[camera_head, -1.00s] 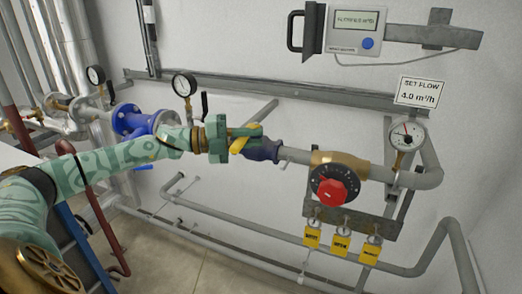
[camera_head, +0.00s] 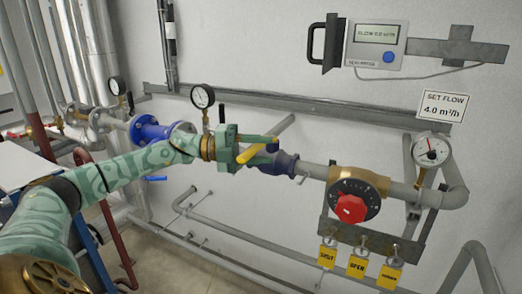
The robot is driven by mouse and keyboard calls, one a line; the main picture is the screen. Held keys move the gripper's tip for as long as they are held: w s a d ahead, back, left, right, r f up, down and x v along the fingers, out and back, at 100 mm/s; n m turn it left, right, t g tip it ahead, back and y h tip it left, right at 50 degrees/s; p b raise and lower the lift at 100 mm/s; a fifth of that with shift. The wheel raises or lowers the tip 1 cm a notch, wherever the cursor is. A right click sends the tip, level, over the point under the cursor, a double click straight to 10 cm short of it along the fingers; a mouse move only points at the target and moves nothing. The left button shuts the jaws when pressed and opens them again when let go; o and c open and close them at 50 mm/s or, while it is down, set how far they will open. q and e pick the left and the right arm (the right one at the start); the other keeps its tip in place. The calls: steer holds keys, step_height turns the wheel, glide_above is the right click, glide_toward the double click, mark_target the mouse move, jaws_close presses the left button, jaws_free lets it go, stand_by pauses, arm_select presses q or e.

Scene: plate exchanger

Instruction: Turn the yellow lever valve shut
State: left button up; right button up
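The yellow lever (camera_head: 251,155) sits on the dark blue valve body (camera_head: 285,163) in the middle of the grey pipe. The lever slants gently up to the right across the pipe. My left gripper (camera_head: 268,149) reaches in from the left in green, at the lever. Its fingers look spread, one above the lever and one lower, partly behind it; any contact cannot be made out. The lever's pivot is partly hidden by the fingers. My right gripper is not in view.
Right of the valve is a red knob (camera_head: 350,208) on a black dial, with yellow tags (camera_head: 357,266) below. A gauge (camera_head: 431,150) and a "SET FLOW 4.0 m³/h" sign (camera_head: 443,106) are at right. A flow display (camera_head: 377,36) hangs above. A blue flange (camera_head: 148,132) is left.

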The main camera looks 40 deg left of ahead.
arm_select(q)
steer(key=shift+a, duration=0.1)
steer(key=shift+s+a+f+b, duration=0.1)
steer(key=shift+s+a+b, duration=0.15)
steer(key=shift+a+b, duration=0.05)
steer(key=b+v, duration=0.4)
steer(key=v, duration=1.1)
steer(key=shift+a+r, duration=0.2)
steer(key=shift+s, duration=0.15)
